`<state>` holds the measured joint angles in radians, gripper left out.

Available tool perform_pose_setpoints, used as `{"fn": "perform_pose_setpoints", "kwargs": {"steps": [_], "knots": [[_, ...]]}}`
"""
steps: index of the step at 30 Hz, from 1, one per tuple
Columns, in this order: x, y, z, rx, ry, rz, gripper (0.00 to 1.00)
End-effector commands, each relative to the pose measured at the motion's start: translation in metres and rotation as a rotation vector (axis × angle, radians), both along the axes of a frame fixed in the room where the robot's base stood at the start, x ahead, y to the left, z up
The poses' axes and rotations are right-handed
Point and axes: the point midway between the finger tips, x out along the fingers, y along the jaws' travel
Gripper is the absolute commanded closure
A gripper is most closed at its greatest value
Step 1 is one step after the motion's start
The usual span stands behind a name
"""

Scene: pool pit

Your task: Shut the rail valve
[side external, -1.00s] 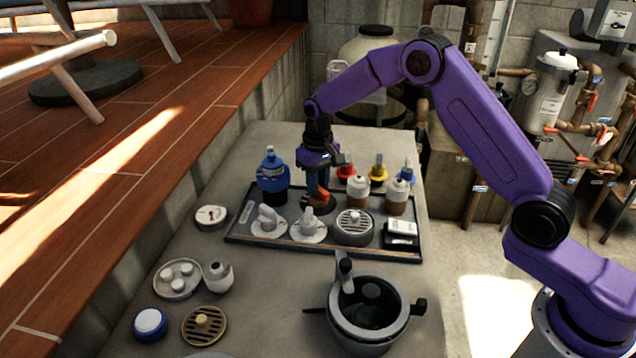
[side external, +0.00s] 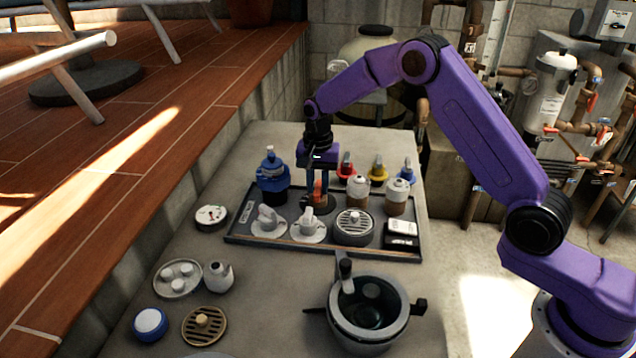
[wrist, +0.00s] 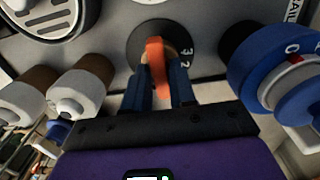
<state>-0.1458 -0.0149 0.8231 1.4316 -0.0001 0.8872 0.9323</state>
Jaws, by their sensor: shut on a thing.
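The valve has an orange handle (side external: 319,188) on a dark round base (side external: 317,207), set in the grey tray between the blue-capped unit and the white-and-brown bottles. My gripper (side external: 317,192) points down and is shut on the orange handle. The wrist view shows the orange handle (wrist: 157,60) between my two blue fingers (wrist: 160,82). The dark dial (wrist: 146,32) beneath carries the numbers 3 and 2. A partly cut-off label reading "RAIL" (wrist: 293,9) is at the upper right there. My fingers hide part of the handle.
The blue unit (side external: 272,172) stands close left of my gripper. Two white-and-brown bottles (side external: 357,189) are close right, with red, yellow and blue knobs behind. White handles (side external: 268,219) and a round grille (side external: 353,224) sit in front. A pot (side external: 335,315) is at the front.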

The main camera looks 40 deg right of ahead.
Motion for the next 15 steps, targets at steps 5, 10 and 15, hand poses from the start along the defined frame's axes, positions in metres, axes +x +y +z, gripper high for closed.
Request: {"fn": "perform_pose_setpoints", "kwargs": {"steps": [5,10,15], "knots": [[-0.0003,0.0004,0.0007,0.001,0.001,-0.057,1.00],[-0.0001,0.0003,0.0007,0.001,0.001,-0.082,1.00],[0.0001,0.0001,0.0007,0.001,-0.001,-0.087,1.00]]}}
